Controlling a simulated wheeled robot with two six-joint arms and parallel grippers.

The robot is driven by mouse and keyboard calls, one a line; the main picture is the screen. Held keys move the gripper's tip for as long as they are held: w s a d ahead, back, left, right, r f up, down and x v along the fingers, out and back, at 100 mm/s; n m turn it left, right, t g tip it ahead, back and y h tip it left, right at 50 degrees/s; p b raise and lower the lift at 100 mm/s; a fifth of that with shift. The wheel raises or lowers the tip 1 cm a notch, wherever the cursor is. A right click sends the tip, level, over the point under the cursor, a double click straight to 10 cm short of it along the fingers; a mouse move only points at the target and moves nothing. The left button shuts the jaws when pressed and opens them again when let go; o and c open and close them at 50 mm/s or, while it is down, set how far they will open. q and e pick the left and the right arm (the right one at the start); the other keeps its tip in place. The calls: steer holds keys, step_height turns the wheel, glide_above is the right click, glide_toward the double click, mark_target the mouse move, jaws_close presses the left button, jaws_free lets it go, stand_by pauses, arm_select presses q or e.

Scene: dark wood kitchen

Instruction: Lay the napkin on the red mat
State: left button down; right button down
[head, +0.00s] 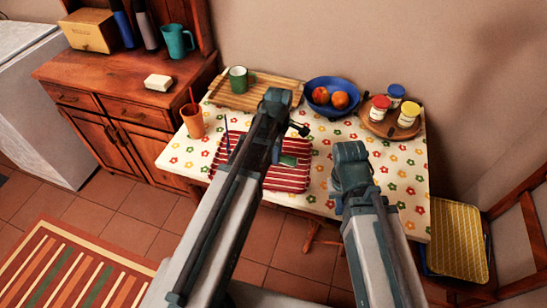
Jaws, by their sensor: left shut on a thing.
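The red mat (288,182), with white stripes, lies on the flowered table. My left arm reaches over it and hides much of its left and middle. A small green piece (288,160), apparently the napkin, shows just right of my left gripper (277,153), over the mat. The gripper is shut on it; the fingertips and the rest of the napkin are mostly hidden by my arm. I cannot tell whether the napkin touches the mat. My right gripper (338,206) is right of the mat near the table's front edge; its jaw opening is not clear.
A yellow-seated chair (456,240) is at right.

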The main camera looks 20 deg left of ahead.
arm_select(q)
steer(key=shift+f, duration=0.55)
steer(key=shift+a+r, duration=0.1)
steer(key=shift+r, duration=0.1)
arm_select(e)
steer(key=shift+a+f, duration=0.25)
steer(key=shift+f, duration=0.1)
arm_select(q)
steer(key=shift+f, duration=0.2)
steer(key=c, duration=0.5)
jaws_free()
arm_select(e)
steer(key=shift+f, duration=0.15)
arm_select(q)
steer(key=shift+r, duration=0.1)
step_height(320, 180, up, 12)
steer(key=p, duration=1.2)
steer(key=shift+r, duration=0.15)
arm_select(e)
step_height(320, 180, up, 12)
steer(key=shift+r, duration=0.2)
